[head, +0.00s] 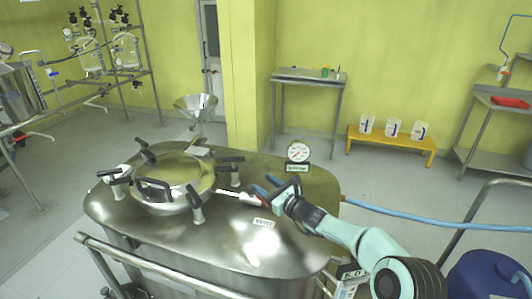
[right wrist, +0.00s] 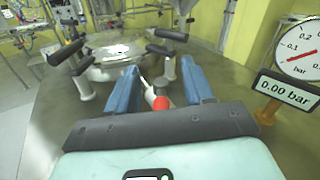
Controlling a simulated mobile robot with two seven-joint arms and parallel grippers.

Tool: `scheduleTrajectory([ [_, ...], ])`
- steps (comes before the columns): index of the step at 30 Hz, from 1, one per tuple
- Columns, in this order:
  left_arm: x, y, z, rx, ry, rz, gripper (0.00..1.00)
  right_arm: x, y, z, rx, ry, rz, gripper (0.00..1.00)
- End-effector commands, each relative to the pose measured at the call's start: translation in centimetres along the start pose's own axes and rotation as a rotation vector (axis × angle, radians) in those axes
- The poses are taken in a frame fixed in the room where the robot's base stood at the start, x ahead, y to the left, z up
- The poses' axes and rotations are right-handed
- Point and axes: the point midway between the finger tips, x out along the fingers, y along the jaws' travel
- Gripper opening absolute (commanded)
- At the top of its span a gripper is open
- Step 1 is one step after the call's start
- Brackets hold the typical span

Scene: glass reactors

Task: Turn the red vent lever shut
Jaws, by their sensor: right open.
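The vent lever is a pale rod with a red tip (head: 257,201) on the steel vessel lid (head: 240,250). A small label (head: 264,222), apparently reading VENT, lies near it. My right gripper (head: 273,187) is open, with blue fingers, just right of the lever's red end. In the right wrist view the lever's red tip (right wrist: 160,103) lies between the two spread fingers of the gripper (right wrist: 158,68). Whether a finger touches it I cannot tell. My left gripper is not in view.
A round hatch (head: 172,182) with several black-handled clamps stands left of the lever. A pressure gauge (head: 298,152) with a 0.00 bar display (right wrist: 288,93) stands behind my right gripper. A steel rail (head: 150,264) runs along the vessel's front. A blue hose (head: 420,214) leads right.

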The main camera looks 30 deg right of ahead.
Motion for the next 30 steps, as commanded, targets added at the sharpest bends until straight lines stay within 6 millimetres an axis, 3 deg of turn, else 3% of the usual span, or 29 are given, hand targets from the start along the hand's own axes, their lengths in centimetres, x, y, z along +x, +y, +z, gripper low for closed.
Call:
scheduleTrajectory([
  [1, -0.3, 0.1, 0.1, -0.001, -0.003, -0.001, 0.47, 0.0, -0.3, 1.8, -0.004, -0.005, -0.001, 0.52],
  [6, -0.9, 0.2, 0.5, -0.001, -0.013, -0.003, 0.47, 0.0, -1.0, 6.0, -0.005, -0.005, -0.002, 0.52],
  [15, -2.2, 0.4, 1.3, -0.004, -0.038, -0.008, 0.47, 0.0, -1.9, 11.9, -0.002, -0.003, -0.001, 0.52],
  [21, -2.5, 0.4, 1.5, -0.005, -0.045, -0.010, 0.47, 0.0, -2.1, 13.4, 0.000, -0.002, -0.001, 0.52],
  [30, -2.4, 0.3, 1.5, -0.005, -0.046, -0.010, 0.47, 0.0, -2.2, 13.4, 0.000, -0.001, -0.001, 0.52],
])
